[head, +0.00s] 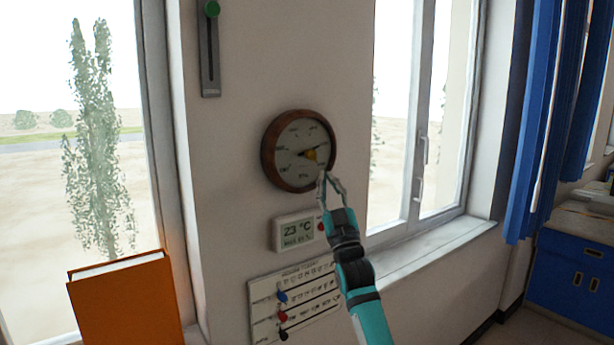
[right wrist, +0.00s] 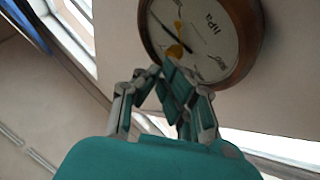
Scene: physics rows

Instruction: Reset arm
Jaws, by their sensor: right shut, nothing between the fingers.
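My right arm, teal and black, reaches up from the bottom in the head view. Its gripper (head: 327,178) is shut and empty, with its tips at the lower right edge of a round wall dial (head: 290,165). The dial has a brown rim, a pale face, a dark needle and a yellow part at its centre. In the right wrist view the shut fingers (right wrist: 168,70) overlap the lower left of the dial (right wrist: 220,30), whose face reads hPa. I cannot tell whether the fingertips touch it. My left gripper is not in view.
A thermostat display (head: 295,232) reading 23 °C sits below the dial. Below it is a white panel (head: 262,312) with coloured sliders. A green-knobbed slider (head: 209,60) is above. An orange binder (head: 125,305) stands left. Windows flank the wall; blue curtains (head: 545,110) hang right.

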